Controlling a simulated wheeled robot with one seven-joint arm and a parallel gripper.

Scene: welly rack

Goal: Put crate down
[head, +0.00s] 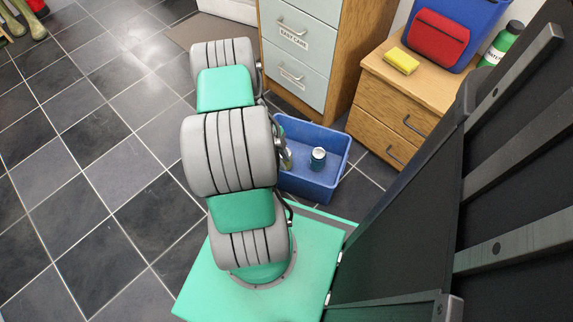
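A blue open crate (305,189) is in the middle of the head view, just right of my arm and in front of the drawer units. It looks level. A small can (318,158) with a pale top stands inside it. My arm covers the crate's left side. I cannot tell whether the crate rests on the floor or is held above it. My gripper is hidden behind the arm links, so its fingers and any contact with the crate do not show.
A wooden drawer unit (400,110) carries a yellow sponge (401,60), a blue and red bag (438,40) and a green bottle (502,44). A pale-fronted cabinet (296,65) stands behind the crate. Tiled floor (90,190) is clear at left; boots (25,18) stand far left.

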